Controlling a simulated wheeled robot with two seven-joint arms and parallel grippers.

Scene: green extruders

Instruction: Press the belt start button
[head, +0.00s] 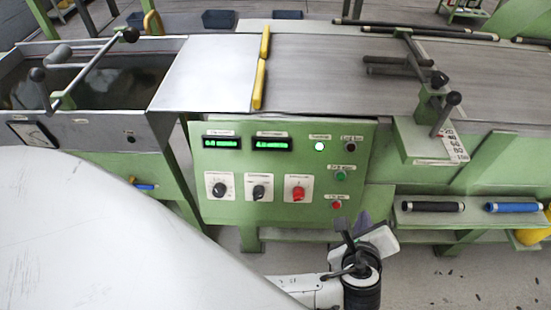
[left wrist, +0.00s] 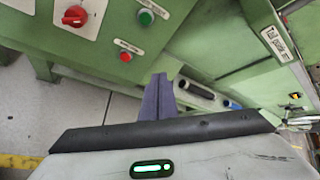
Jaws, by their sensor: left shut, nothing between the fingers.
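The green control panel (head: 285,175) stands upright in the middle of the head view. Its green button (head: 340,175) sits on the right side, above a small red button (head: 337,205). The left wrist view shows the green button (left wrist: 146,18) at the top and the red button (left wrist: 126,57) below it. I cannot read the labels, so which one starts the belt is unclear. My left gripper (head: 362,222) is just below and right of the panel's lower right corner. Its shut fingers (left wrist: 158,95) hold nothing and appear apart from both buttons.
A red knob (head: 298,193), two dark knobs and two green displays are on the panel's left. A lit white lamp (head: 320,146) is near its top. The belt (head: 350,65) runs behind. A shelf (head: 470,217) with dark and blue rollers stands at right.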

